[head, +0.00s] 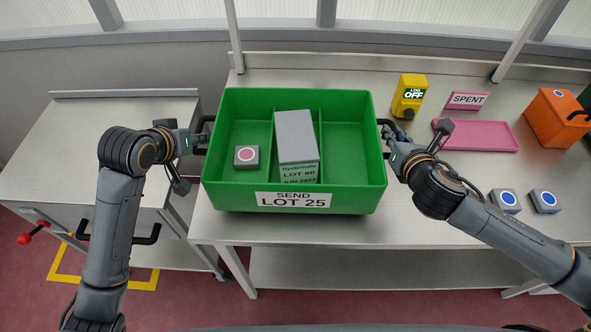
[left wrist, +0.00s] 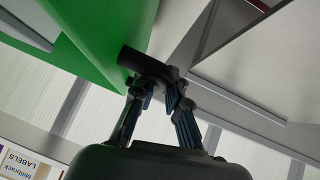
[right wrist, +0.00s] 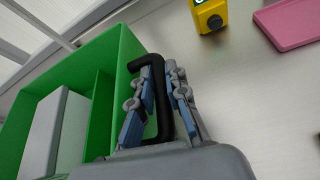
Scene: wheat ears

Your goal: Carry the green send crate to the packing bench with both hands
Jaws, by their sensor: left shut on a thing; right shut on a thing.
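The green send crate (head: 295,203), labelled "SEND LOT 25", is in the middle of the head view, over the left end of a long metal bench (head: 440,225). I cannot tell whether it touches the bench top. It holds a grey box (head: 296,138) marked "LOT 60" and a small grey block with a pink disc (head: 246,156). My left gripper (head: 198,140) is shut on the crate's left black handle (left wrist: 145,67). My right gripper (head: 388,138) is shut on the right black handle (right wrist: 160,100). The packing bench is not clearly identifiable.
Right of the crate stand a yellow "LOG OFF" box (head: 409,95), a pink "SPENT" sign (head: 467,99), a pink tray (head: 480,146) and an orange crate (head: 556,118). Two blue-disc blocks (head: 504,201) lie near the front edge. A metal cart (head: 100,170) with a red-knobbed lever stands left.

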